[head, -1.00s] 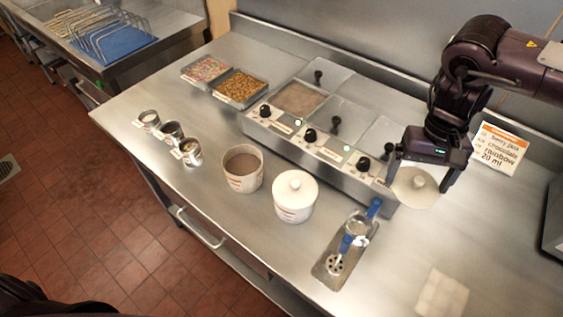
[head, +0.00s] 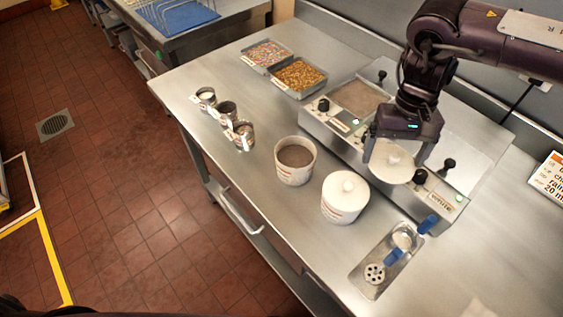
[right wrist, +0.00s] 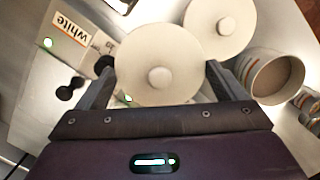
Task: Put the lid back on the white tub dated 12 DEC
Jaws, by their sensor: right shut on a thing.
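My right gripper (head: 395,160) is shut on a round cream-white lid (head: 390,168) with a knob. It holds the lid above the right part of the warmer unit, behind the tubs. In the right wrist view the lid (right wrist: 158,78) sits between the two fingers (right wrist: 160,75). An open white tub (head: 295,175) with brownish contents stands on the counter, left of the gripper; it also shows in the right wrist view (right wrist: 258,73). A second white tub (head: 342,208), with a knobbed lid on, stands beside it. The dates on the tubs are too small to read. My left gripper is out of view.
The steel warmer unit (head: 345,130) with black knobs runs behind the tubs. A metal tray (head: 372,288) with blue-handled tools stands to the right. Several small metal cups (head: 227,112) and two topping trays (head: 300,75) are to the left.

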